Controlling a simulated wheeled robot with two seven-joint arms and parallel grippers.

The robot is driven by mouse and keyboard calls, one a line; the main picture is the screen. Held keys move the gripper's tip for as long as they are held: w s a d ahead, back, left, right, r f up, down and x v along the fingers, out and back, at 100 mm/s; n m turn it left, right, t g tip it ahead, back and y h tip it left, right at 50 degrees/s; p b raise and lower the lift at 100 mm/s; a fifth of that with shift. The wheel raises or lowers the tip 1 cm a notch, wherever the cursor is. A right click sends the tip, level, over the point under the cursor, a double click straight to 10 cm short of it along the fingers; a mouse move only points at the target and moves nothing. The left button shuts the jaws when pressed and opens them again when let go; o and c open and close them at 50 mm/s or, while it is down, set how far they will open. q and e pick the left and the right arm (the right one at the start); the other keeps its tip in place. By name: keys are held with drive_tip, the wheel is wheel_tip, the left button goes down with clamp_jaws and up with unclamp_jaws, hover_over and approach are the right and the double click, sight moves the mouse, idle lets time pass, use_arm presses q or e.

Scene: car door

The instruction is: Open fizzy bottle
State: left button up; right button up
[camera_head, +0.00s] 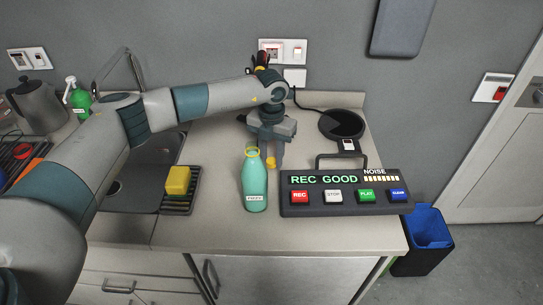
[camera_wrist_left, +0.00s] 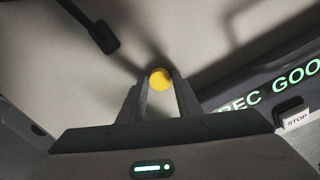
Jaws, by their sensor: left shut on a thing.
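The green fizzy bottle (camera_head: 255,185) stands upright on the counter, with a small label low on its front and a yellow ring at its neck. My left gripper (camera_head: 270,160) points down just right of and behind the bottle's neck. It is shut on a small round yellow cap (camera_head: 271,163), apart from the bottle. The cap also shows between the fingertips in the left wrist view (camera_wrist_left: 160,79). The bottle is not visible in the left wrist view. My right gripper is not in view.
A recorder panel (camera_head: 345,208) reading "REC GOOD", with several coloured buttons, stands right of the bottle. A round black microphone (camera_head: 342,125) is behind it. A yellow sponge (camera_head: 178,180) sits on a rack by the sink at left. A blue-lined bin (camera_head: 427,228) stands on the floor at right.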

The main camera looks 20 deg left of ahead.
sight(272, 161)
use_arm(q)
drive_tip(key=o, duration=1.2)
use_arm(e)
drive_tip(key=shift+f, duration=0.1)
use_arm(q)
drive_tip(key=shift+r, duration=0.3)
wheel_tip(272, 161, up, 7)
drive_tip(key=b, duration=0.3)
drive_tip(key=shift+r+b, duration=0.65)
drive_tip(key=shift+r, duration=1.65)
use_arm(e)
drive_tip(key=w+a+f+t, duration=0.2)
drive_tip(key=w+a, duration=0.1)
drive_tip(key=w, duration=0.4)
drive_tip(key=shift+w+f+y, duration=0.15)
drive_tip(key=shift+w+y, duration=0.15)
